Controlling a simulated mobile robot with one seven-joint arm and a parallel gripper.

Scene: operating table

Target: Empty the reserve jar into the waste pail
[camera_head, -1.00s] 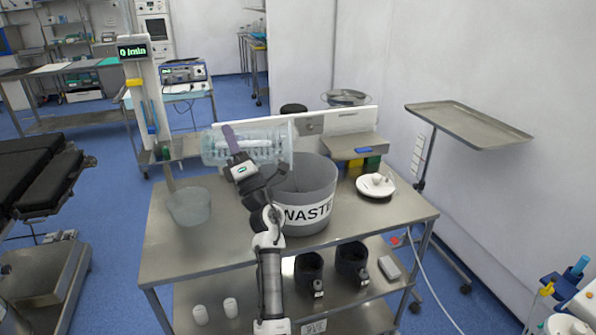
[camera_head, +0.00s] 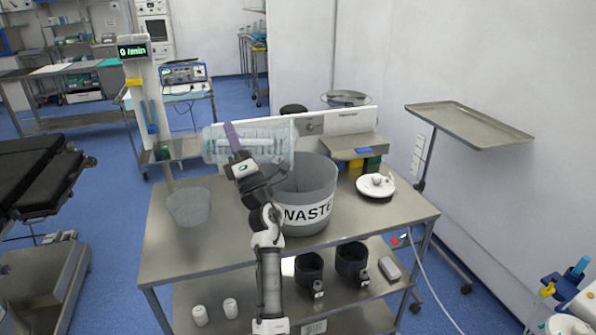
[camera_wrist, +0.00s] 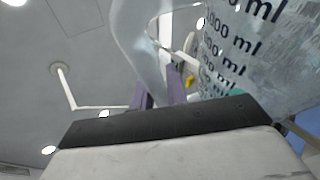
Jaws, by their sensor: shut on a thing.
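The reserve jar (camera_head: 255,142) is a clear cylinder with graduation marks. It lies on its side in the air, its right end above the left rim of the waste pail. My gripper (camera_head: 233,140) is shut on it near its left part; in the wrist view the purple fingers (camera_wrist: 165,90) and the marked jar wall (camera_wrist: 250,50) show close up. The waste pail (camera_head: 306,212) is grey, open at the top, labelled WASTE, and stands upright on the steel table. Its inside is mostly hidden, and I cannot tell whether anything is flowing from the jar.
A translucent tub (camera_head: 189,207) stands at the table's left. A white lid-like disc (camera_head: 375,186) lies right of the pail. A white panel (camera_head: 345,122) stands behind it. The steel table (camera_head: 190,248) is bare at front left. Two black holders (camera_head: 309,272) sit on the lower shelf.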

